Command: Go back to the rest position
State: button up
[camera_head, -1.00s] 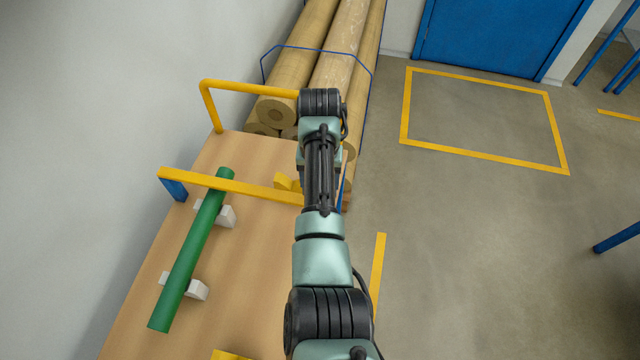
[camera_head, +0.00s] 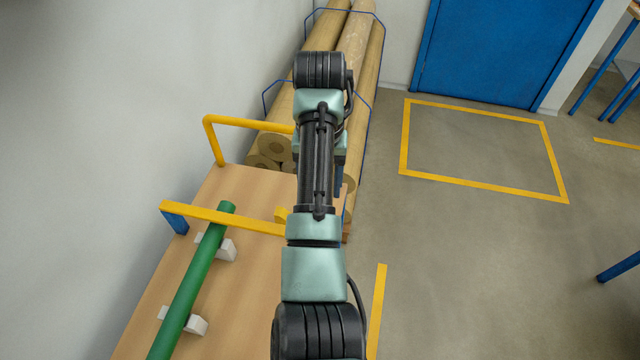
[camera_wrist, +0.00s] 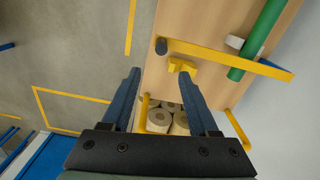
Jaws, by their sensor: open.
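My gripper (camera_wrist: 168,100) shows in the wrist view with its two dark blue fingers spread wide and nothing between them. A green rod (camera_head: 190,285) lies across two white supports (camera_head: 228,248) on the table (camera_head: 165,275), apart from my gripper. The rod also shows at the top right of the wrist view (camera_wrist: 258,40).
Yellow rails (camera_head: 222,217) cross the table. Several brown rolls (camera_head: 345,60) lie in a blue rack (camera_head: 376,85) behind it. A yellow-marked floor area (camera_head: 480,150) lies clear at the right, before a blue door (camera_head: 490,50).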

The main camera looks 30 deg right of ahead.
dwell(0.4)
jog(key=w+r+n+t+h+b, duration=0.1)
jog(key=w+r+t+h, duration=0.3)
jog(key=w+r+t, duration=0.7)
jog(key=a+r+n+t, duration=0.1)
jog(key=a+r+t, duration=0.15)
jog(key=r, duration=0.45)
jog(key=a+r+n+t, duration=0.1)
jog(key=a+r, duration=0.2)
jog(key=r, duration=0.4)
jog(key=s+a+r+n+t+y, duration=0.1)
jog(key=s+a+r+t, duration=0.3)
jog(key=s+r, duration=0.2)
jog(key=s+a+r+n+t+y+b, duration=0.1)
jog(key=s+a+r+t, duration=0.3)
jog(key=s+r, duration=0.3)
jog(key=s+a+r+n+t+y+b, duration=0.1)
jog(key=s+a+r+t, duration=0.3)
jog(key=r, duration=0.7)
jog(key=s+a+y, duration=0.1)
jog(key=s+a, duration=0.1)
jog(key=s, duration=0.1)
jog(key=shift+a+n+t, duration=0.2)
jog(key=shift+n+t, duration=0.1)
jog(key=shift+t, duration=0.05)
jog(key=shift+s+r, duration=0.1)
